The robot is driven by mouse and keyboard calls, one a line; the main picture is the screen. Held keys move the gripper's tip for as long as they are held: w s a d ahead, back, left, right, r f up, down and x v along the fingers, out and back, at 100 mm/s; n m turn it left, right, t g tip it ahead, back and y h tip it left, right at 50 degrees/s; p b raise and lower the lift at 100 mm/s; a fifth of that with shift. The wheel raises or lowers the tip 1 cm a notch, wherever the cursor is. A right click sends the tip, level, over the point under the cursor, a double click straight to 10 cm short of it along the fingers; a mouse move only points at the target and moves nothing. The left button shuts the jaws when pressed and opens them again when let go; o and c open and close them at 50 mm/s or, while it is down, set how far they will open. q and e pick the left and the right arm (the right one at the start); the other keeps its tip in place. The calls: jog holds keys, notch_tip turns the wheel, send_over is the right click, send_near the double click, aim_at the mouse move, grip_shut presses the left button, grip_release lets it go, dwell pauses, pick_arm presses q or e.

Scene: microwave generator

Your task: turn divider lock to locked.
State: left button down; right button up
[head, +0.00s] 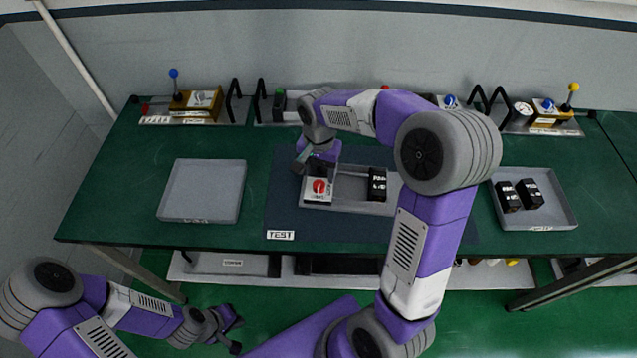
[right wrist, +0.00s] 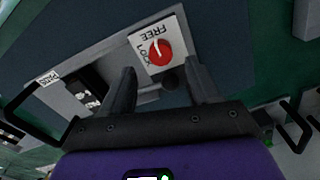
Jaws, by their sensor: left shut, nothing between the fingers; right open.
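The divider lock is a red round knob (right wrist: 160,52) on a white plate marked FREE and LOCK; it also shows in the head view (head: 319,186). A pale line marks the knob; it appears to point toward the FREE side, but the picture is small. The plate sits at the left end of a grey tray-like fixture (head: 345,205) on the dark mat. My right gripper (right wrist: 162,80) is open and empty, its fingers spread at the near side of the knob; contact cannot be told. My left gripper (head: 236,330) is shut and empty, low in front of the table.
A black block (head: 377,184) stands in the fixture. An empty grey tray (head: 202,163) lies to the left; a tray (head: 563,217) with two black blocks lies to the right. Panels with levers and black handles line the back edge.

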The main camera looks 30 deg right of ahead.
aim_at(319, 184)
notch_tip(319, 184, down, 5)
jog(key=shift+f+b, duration=0.2)
jog(key=shift+b, duration=0.2)
jog(key=c, duration=1)
jog(key=shift+c, duration=0.2)
